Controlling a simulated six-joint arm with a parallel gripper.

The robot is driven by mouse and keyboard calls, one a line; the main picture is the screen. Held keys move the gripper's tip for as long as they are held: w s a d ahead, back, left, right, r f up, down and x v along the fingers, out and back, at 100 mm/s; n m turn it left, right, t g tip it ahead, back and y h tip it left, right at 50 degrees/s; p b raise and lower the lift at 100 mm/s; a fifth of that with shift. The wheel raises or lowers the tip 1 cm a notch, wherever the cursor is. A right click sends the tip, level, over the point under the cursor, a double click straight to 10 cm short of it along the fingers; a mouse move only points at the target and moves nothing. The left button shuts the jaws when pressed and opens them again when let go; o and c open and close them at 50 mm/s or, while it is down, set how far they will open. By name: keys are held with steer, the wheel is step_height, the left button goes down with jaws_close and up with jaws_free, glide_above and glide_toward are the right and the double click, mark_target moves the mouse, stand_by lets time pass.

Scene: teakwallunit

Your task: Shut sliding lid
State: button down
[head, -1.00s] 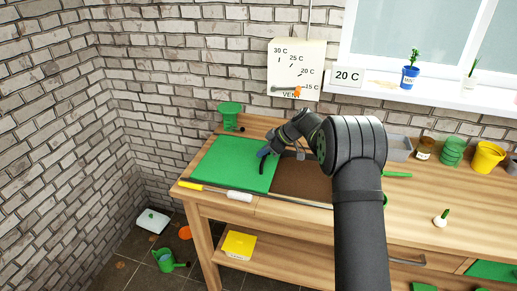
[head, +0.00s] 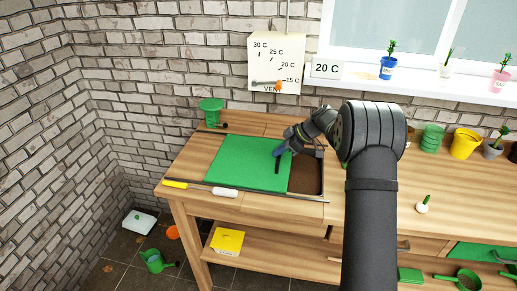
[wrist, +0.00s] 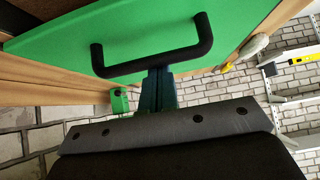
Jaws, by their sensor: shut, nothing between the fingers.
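The green sliding lid (head: 245,163) lies flat on the wooden bench. It covers much of a sunken brown compartment (head: 305,175), whose right part stays uncovered. The lid's black bar handle (head: 277,166) is near its right edge. In the wrist view the handle (wrist: 155,58) crosses the green lid (wrist: 130,30). My gripper (head: 281,152) is shut and empty, at the handle. In the wrist view its fingertips (wrist: 158,75) meet the middle of the bar; I cannot tell whether they touch it.
A yellow-handled tool (head: 175,184) and a white-handled one (head: 225,193) lie along the bench's front edge. A green pot-like stand (head: 211,110) is at the back left. A yellow pot (head: 465,143) and other pots stand at the right. Bare wood lies left of the lid.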

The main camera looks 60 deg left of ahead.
steer(key=w+d, duration=0.9)
steer(key=shift+w+d, duration=0.25)
steer(key=shift+d, duration=0.05)
steer(key=s+a, duration=0.3)
steer(key=v, duration=1)
steer(key=shift+w+r, duration=0.15)
steer(key=shift+r, duration=0.2)
steer(key=shift+f, duration=0.1)
